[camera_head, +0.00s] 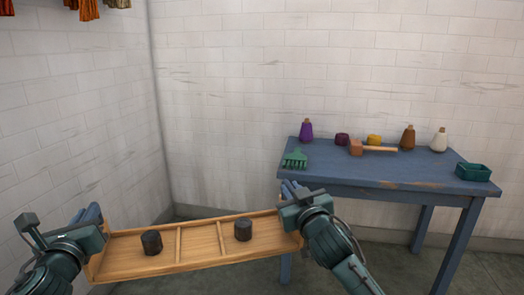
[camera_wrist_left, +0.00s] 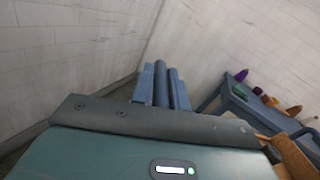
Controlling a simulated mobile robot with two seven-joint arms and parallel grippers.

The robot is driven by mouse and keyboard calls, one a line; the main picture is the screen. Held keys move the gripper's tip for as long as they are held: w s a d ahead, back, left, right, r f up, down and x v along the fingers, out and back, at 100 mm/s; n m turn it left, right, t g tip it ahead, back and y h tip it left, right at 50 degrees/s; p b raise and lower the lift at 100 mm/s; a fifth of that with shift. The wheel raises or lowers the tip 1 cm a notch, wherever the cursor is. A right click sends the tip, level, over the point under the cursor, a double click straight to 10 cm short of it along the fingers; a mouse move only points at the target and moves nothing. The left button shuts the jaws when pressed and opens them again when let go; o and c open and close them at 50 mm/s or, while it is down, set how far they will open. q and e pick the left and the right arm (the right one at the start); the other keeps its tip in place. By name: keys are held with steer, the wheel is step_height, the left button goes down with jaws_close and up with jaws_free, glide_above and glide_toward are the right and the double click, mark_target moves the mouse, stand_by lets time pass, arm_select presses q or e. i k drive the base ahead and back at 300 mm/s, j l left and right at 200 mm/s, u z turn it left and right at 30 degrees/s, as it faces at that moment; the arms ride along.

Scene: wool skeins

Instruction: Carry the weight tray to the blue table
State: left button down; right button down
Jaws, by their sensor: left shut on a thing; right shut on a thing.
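The weight tray (camera_head: 200,245) is a long, shallow wooden tray with dividers. One dark weight (camera_head: 152,242) stands in its left part and another dark weight (camera_head: 243,230) in its right part. My left gripper (camera_head: 92,217) is shut on the tray's left end. My right gripper (camera_head: 292,192) is shut on its right end. The tray is held in the air, its right end a little higher in the picture. The blue table (camera_head: 390,182) stands ahead to the right, apart from the tray. It also shows in the left wrist view (camera_wrist_left: 235,100).
On the table are a green comb-like tool (camera_head: 294,160), a mallet (camera_head: 357,148), a purple bottle (camera_head: 306,130), a brown bottle (camera_head: 408,138), a white bottle (camera_head: 439,140) and a green box (camera_head: 473,172). The table's front middle is clear. White brick walls stand behind and left.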

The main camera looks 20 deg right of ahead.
mark_target(382, 167)
steer(key=z, duration=0.8)
steer(key=i+l, duration=0.35)
steer(key=i, duration=0.15)
steer(key=i+l, duration=0.75)
steer(key=i, duration=0.2)
steer(key=i+l+z, duration=0.1)
steer(key=i+l, duration=0.25)
steer(key=i, duration=0.15)
